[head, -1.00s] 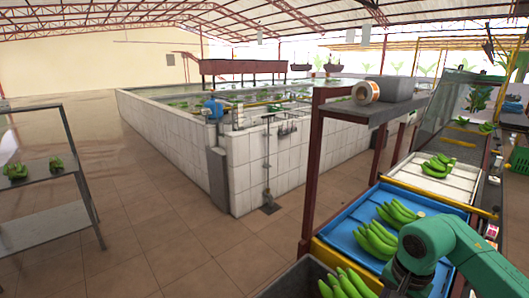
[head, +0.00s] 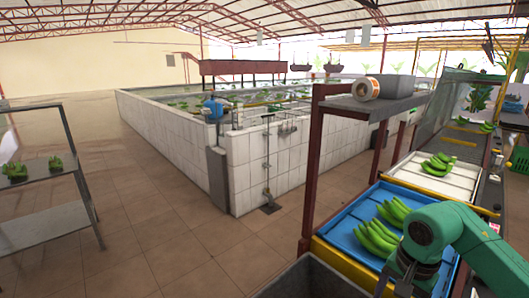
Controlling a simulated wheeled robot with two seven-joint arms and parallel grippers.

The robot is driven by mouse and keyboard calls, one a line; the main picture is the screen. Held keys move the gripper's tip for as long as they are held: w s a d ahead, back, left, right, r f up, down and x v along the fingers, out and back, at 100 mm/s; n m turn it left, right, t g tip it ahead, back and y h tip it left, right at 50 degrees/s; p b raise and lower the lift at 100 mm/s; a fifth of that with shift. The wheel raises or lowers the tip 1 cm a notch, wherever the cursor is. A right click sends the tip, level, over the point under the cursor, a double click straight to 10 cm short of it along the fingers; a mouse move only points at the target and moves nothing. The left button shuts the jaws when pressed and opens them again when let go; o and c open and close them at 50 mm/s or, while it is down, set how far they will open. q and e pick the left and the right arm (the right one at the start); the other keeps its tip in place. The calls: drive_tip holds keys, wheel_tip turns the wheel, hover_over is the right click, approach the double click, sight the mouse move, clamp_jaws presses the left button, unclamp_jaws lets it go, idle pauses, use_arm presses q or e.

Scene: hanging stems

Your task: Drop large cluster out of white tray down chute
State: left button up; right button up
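The white tray (head: 463,184) lies on the slanted rack at the right, with a green banana cluster (head: 437,165) in its upper left part. A dark grey open-topped bin or chute (head: 306,272) is at the bottom edge, and only its upper part shows. No bananas show in that visible part. My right gripper (head: 397,286) points down beside the bin's right side, in front of the blue tray. Its fingertips are cut off by the bottom edge, so its opening does not show. My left gripper is not in view.
A blue tray (head: 343,240) with green banana clusters (head: 380,232) lies between the bin and white tray. A shelf (head: 375,106) with a tape roll (head: 366,89) stands above on a red post. A metal rack (head: 45,228) stands at the left; the tiled floor between is open.

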wheel_tip(320, 180, up, 12)
drive_tip(key=p, duration=0.3)
drive_tip(key=shift+s, duration=0.2)
drive_tip(key=shift+d+f, duration=0.1)
